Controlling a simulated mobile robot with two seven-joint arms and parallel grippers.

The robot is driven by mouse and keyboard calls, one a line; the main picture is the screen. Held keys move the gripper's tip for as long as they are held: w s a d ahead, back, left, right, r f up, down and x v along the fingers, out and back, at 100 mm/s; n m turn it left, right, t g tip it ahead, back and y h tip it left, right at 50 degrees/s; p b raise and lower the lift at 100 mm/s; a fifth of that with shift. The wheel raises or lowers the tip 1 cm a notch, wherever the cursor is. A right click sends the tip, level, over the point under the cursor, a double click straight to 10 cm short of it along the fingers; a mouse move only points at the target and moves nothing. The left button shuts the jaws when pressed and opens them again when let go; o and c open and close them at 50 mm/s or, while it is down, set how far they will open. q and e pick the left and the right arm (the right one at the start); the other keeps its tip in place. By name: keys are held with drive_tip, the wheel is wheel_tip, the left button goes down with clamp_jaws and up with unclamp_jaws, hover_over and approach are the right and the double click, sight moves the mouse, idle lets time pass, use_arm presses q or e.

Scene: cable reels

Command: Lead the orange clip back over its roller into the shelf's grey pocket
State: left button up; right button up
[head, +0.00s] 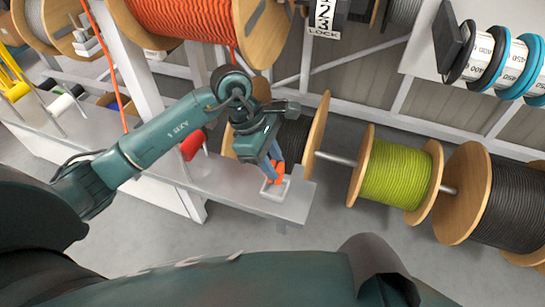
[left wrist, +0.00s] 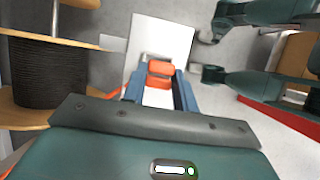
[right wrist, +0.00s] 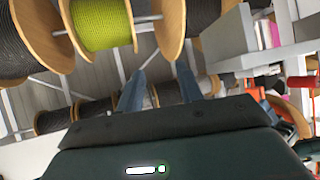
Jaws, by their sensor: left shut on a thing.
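My left gripper (head: 272,160) is shut on the orange clip (head: 278,173), just over the grey pocket (head: 275,190) at the shelf's (head: 225,180) right end. The clip's lower end appears at or in the pocket's opening; I cannot tell how deep. In the left wrist view the clip (left wrist: 159,69) sits between the blue fingers. A red roller (head: 193,145) stands on the shelf, left of the gripper. Whether the cable lies over it is hidden by my arm. My right gripper (right wrist: 160,75) is open and empty in its wrist view.
Orange cable (head: 108,55) hangs from a large orange reel (head: 190,15). A black reel (head: 292,135) stands right behind the left gripper. A lime reel (head: 395,172) and another black reel (head: 510,205) share a rod to the right. Floor (head: 340,215) in front is clear.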

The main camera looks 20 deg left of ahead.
use_arm(q)
wheel_tip(320, 180, down, 2)
drive_tip(key=shift+f+b, duration=0.1)
drive_tip(key=shift+b, duration=0.4)
drive_tip(key=shift+f+b, duration=1.15)
drive_tip(key=shift+f, duration=0.05)
use_arm(e)
drive_tip(key=shift+w+a+f+y, duration=0.2)
drive_tip(key=shift+a+f+y, duration=0.1)
drive_tip(key=shift+a+f, duration=0.25)
use_arm(q)
drive_tip(key=o, duration=1.1)
drive_tip(key=shift+c, duration=0.2)
use_arm(e)
drive_tip(key=shift+t, duration=0.3)
use_arm(q)
drive_tip(key=shift+r, duration=0.1)
drive_tip(key=v, duration=1.3)
drive_tip(key=shift+b, duration=0.45)
use_arm(e)
drive_tip(key=shift+d+f, duration=0.1)
drive_tip(key=shift+f, duration=0.1)
